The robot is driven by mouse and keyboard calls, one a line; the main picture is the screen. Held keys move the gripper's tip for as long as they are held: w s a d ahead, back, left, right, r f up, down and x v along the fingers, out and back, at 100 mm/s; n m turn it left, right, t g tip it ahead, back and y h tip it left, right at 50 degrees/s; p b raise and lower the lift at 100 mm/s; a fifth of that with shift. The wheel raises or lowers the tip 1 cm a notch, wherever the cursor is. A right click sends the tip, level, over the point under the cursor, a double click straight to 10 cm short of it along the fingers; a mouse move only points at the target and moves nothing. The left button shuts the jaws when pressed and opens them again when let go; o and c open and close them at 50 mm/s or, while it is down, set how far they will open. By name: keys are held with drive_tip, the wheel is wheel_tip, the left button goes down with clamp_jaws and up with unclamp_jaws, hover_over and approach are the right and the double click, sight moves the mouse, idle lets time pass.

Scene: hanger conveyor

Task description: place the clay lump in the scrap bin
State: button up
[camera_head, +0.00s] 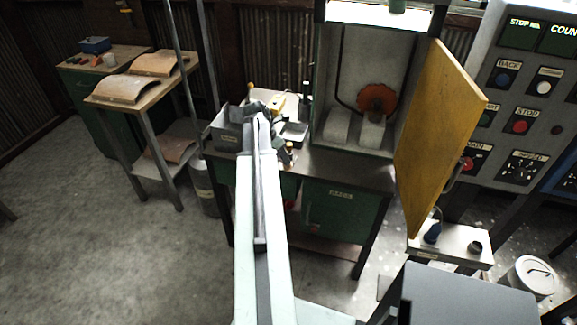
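My arm reaches forward from the bottom middle, and my gripper (264,133) is at its far end, over the left part of a green workbench (360,172). The gripper is small and dark here, and I cannot see whether its fingers are apart or hold anything. I cannot make out the clay lump; the arm hides part of the bench top. A grey open box (226,137) with a label stands just left of the gripper. I cannot tell whether it is the scrap bin. A grey bucket (204,190) stands on the floor left of the bench.
A cabinet with an open yellow door (437,140) stands on the bench's right, its door jutting forward. A control panel (525,100) is at the right. A white round container (532,277) is at lower right. A table with curved boards (128,88) stands left. Floor at left is clear.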

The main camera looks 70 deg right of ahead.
drive_tip(key=b+x, duration=0.5)
drive_tip(key=x, duration=0.1)
drive_tip(key=shift+f, duration=0.35)
drive_tip(key=shift+r, duration=0.2)
clamp_jaws()
drive_tip(key=shift+r, duration=0.1)
wheel_tip(320, 180, up, 4)
drive_tip(key=p, duration=0.4)
drive_tip(key=w+a+p, duration=0.1)
drive_tip(key=w+a, duration=0.2)
drive_tip(key=a, duration=1.2)
drive_tip(key=shift+a+r, duration=0.3)
drive_tip(key=shift+r, duration=0.1)
